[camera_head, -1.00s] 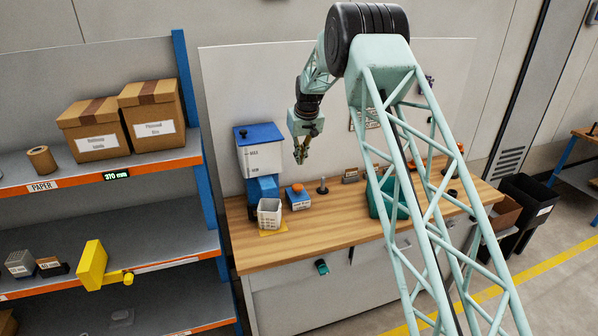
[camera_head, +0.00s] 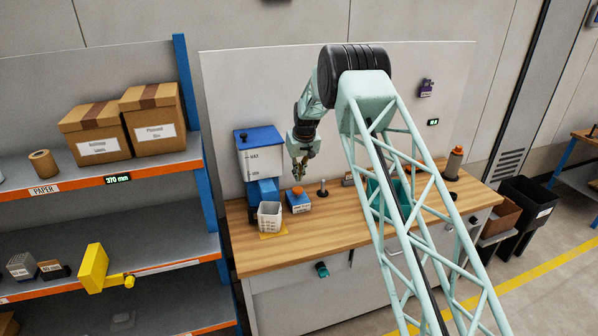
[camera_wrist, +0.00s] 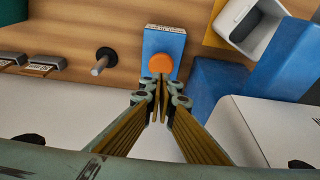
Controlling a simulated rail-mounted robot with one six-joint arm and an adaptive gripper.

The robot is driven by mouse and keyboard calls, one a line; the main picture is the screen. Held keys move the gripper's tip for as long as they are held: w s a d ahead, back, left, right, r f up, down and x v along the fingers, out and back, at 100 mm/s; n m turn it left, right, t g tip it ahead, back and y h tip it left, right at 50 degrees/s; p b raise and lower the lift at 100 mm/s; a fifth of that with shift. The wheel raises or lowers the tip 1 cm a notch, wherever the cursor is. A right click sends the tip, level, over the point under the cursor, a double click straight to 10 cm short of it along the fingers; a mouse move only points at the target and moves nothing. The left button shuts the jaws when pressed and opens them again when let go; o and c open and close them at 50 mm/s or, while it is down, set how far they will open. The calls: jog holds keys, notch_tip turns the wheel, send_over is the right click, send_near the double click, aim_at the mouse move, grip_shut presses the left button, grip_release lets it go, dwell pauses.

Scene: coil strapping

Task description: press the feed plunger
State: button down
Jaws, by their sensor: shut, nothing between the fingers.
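The feed plunger is an orange round button (camera_head: 297,190) on top of a small blue box (camera_head: 298,203) on the wooden bench. In the wrist view the orange button (camera_wrist: 160,64) lies just beyond my fingertips, on the blue box (camera_wrist: 163,42) with a white label. My gripper (camera_head: 300,176) is shut and empty, pointing down just above the button. In the wrist view the closed fingertips (camera_wrist: 158,93) sit in line with the button. I cannot tell whether they touch it.
A white hopper with a blue lid (camera_head: 260,155) stands left of the blue box, with a white basket (camera_head: 269,216) in front. A dark post (camera_head: 322,188) stands close on the right. Bench front (camera_head: 330,236) is clear.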

aim_at(298, 190)
jog(key=shift+s+p+x, duration=0.2)
jog(key=shift+s+x, duration=0.05)
jog(key=shift+x, duration=0.95)
jog(key=shift+s+p+x, duration=0.15)
jog(key=shift+s+x, duration=0.05)
jog(key=shift+x, duration=0.95)
jog(key=shift+d+f, duration=0.1)
jog(key=shift+f, duration=0.1)
jog(key=shift+f, duration=0.15)
jog(key=shift+s+f+b, duration=0.1)
jog(key=shift+f+b, duration=0.95)
jog(key=shift+f, duration=0.15)
jog(key=shift+r, duration=0.95)
jog(key=v, duration=1.2)
jog(key=shift+w+r+b, duration=0.2)
jog(key=shift+w+b, duration=0.05)
jog(key=shift+b, duration=0.15)
